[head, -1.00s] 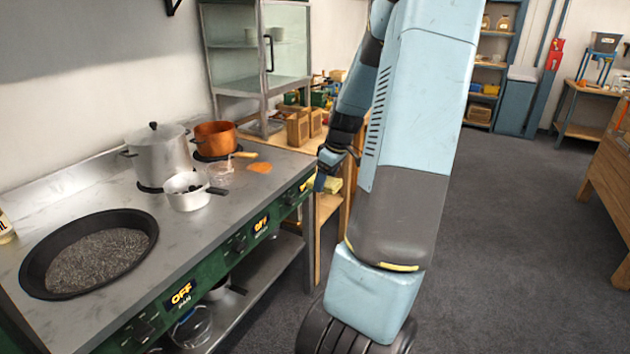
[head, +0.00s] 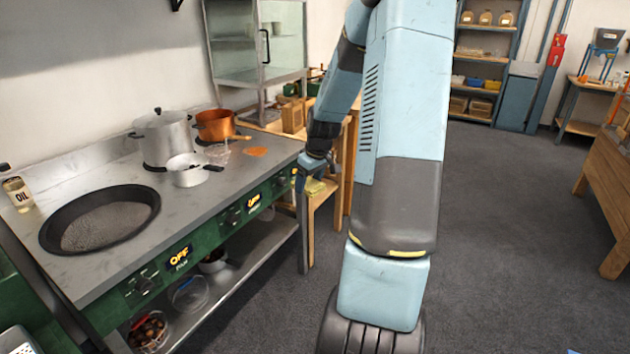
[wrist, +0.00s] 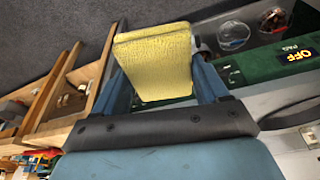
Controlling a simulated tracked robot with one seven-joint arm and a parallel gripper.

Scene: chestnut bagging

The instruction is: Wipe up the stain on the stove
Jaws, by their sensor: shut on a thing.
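An orange-brown stain (head: 255,152) lies on the right end of the metal stove top (head: 105,235), beside the pots. My gripper (head: 306,180) hangs just off the right front corner of the stove, at about the height of its front panel. It is shut on a yellow sponge (head: 316,187). In the wrist view the sponge (wrist: 158,62) sits between both blue fingers (wrist: 160,90). The stain cannot be made out in the wrist view.
A steel pot (head: 162,138), a copper pot (head: 215,126) and a small saucepan (head: 187,170) stand near the stain. A wooden table (head: 325,200) adjoins the stove's right end. Open floor lies at right.

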